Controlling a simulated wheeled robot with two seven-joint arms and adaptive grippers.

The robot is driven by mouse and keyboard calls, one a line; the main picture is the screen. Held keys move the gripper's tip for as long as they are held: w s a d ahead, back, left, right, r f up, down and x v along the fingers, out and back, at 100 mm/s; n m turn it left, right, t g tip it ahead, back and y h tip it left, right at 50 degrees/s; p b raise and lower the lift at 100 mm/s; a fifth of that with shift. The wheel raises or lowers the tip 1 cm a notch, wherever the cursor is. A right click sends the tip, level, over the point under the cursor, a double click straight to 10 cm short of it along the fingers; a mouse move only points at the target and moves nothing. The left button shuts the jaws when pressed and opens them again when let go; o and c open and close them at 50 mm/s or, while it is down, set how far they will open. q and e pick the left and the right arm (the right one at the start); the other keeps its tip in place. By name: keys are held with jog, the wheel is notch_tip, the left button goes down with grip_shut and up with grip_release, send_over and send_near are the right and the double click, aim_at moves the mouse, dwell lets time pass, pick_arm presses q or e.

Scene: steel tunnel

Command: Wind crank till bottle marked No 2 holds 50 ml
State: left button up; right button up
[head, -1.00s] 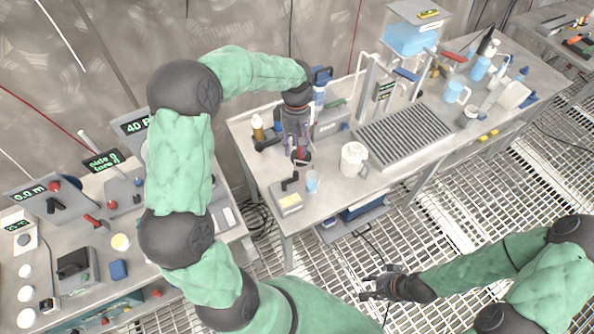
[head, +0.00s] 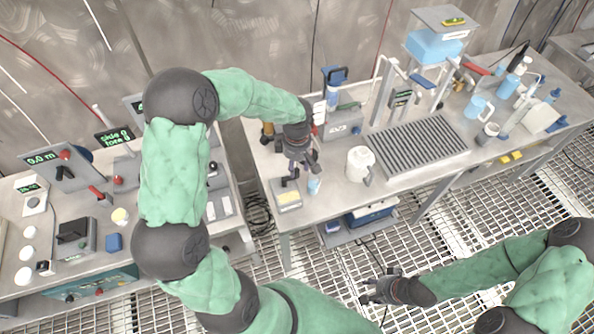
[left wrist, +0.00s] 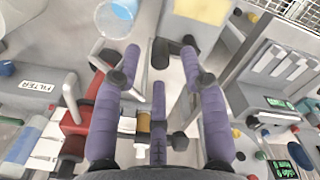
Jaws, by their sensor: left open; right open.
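A small grey box with a yellow top (head: 287,197) stands at the front left of the right-hand bench. A dark crank-like handle (head: 290,180) rises behind it. A small light-blue vessel (head: 314,187) stands beside it; no mark on it is readable. My left gripper (head: 300,166) is open just above and behind the handle. In the left wrist view its purple fingers (left wrist: 160,62) are spread, with the dark handle (left wrist: 176,48) near their tips; I cannot tell whether they touch. The clear vessel with blue contents (left wrist: 117,14) is at the top. My right gripper (head: 380,288) is open and empty over the grating.
A white mug (head: 360,165) and a ribbed tray (head: 418,145) stand right of the left gripper. An amber bottle (head: 267,130) is behind it. A box labelled FILTER (left wrist: 38,92) is close by in the left wrist view. A control bench (head: 70,262) fills the left.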

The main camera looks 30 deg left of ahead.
aim_at(297, 170)
pick_arm(q)
jog(key=shift+f, duration=1.5)
grip_shut()
